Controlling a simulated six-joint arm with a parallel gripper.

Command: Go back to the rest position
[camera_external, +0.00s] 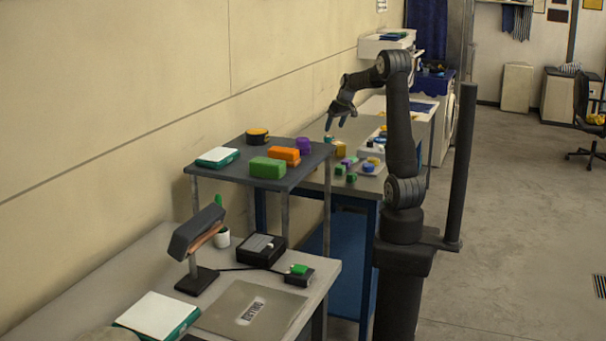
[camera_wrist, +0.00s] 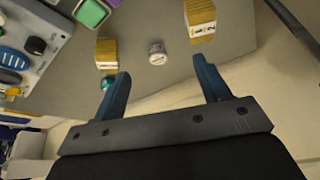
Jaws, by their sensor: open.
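My gripper (camera_external: 342,115) is at the end of the raised arm, above the grey table (camera_external: 352,130) by the wall. In the wrist view my gripper (camera_wrist: 165,90) has its two blue fingers spread wide apart with nothing between them. Beyond the fingers the wrist view shows a small white round jar (camera_wrist: 157,53), a yellow block-like stack (camera_wrist: 107,54) and another yellow stack marked with a label (camera_wrist: 200,20). These stand on the grey tabletop, apart from the fingers.
A raised grey shelf (camera_external: 236,181) carries a green block (camera_external: 267,167), an orange block (camera_external: 284,154) and a purple object (camera_external: 303,145). The front desk (camera_external: 325,270) holds a lamp (camera_external: 195,235) and a black box (camera_external: 261,250). Open floor (camera_external: 500,190) lies to the right.

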